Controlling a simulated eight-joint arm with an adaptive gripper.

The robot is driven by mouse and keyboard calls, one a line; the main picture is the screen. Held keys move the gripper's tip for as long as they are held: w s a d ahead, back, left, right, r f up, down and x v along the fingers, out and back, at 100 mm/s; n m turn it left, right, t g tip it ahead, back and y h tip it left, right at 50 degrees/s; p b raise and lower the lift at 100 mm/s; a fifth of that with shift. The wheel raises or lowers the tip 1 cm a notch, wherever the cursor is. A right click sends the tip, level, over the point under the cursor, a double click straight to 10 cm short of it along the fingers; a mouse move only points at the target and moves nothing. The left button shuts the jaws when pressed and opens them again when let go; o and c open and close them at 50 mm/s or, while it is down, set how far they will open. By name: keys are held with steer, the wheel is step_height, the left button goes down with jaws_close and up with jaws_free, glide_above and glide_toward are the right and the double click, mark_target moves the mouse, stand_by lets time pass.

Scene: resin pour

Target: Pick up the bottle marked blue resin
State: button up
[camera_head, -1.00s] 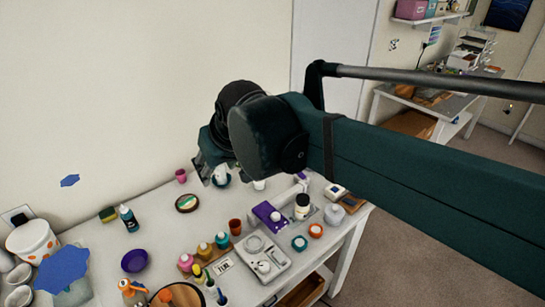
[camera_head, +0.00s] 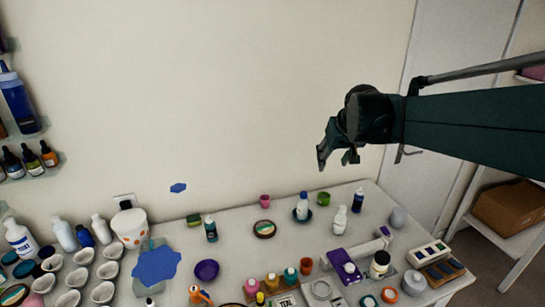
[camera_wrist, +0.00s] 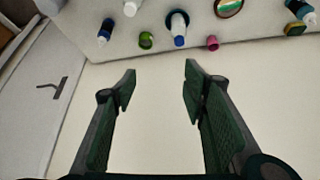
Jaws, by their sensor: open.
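No label on any bottle can be read as blue resin. A slim dark blue bottle (camera_head: 358,201) stands at the table's back right and shows in the wrist view (camera_wrist: 105,30). A white bottle with a blue cap (camera_head: 303,207) stands in a dark dish left of it, also in the wrist view (camera_wrist: 179,26). A dark bottle with a teal band (camera_head: 211,230) stands further left. A large blue bottle (camera_head: 18,103) is on the left wall shelf. My gripper (camera_head: 336,160) is open and empty above the table's back edge; its fingers (camera_wrist: 160,80) are apart in the wrist view.
A white bottle (camera_head: 340,220), a green cup (camera_head: 323,198) and a pink cup (camera_head: 265,200) stand near the back bottles. White cups and several bottles crowd the left end. Paint pots, a purple bowl (camera_head: 206,270) and tools fill the front. The wall (camera_head: 250,90) is close behind.

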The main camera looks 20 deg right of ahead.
steer(key=w+d+f, duration=0.2)
steer(key=w+d, duration=0.3)
steer(key=d, duration=0.5)
steer(key=m+p, duration=0.2)
glide_above(361, 192)
step_height(361, 192, down, 4)
steer(key=f, duration=0.1)
steer(key=shift+g+h, duration=0.3)
steer(key=shift+h, duration=0.1)
step_height(361, 192, down, 19)
steer(key=shift+r, duration=0.1)
steer(key=shift+s+f, duration=0.1)
steer(key=shift+f, duration=0.3)
steer(key=shift+x, duration=1.3)
steer(key=shift+f, duration=0.15)
steer(key=shift+x, duration=2.45)
steer(key=shift+a, duration=0.1)
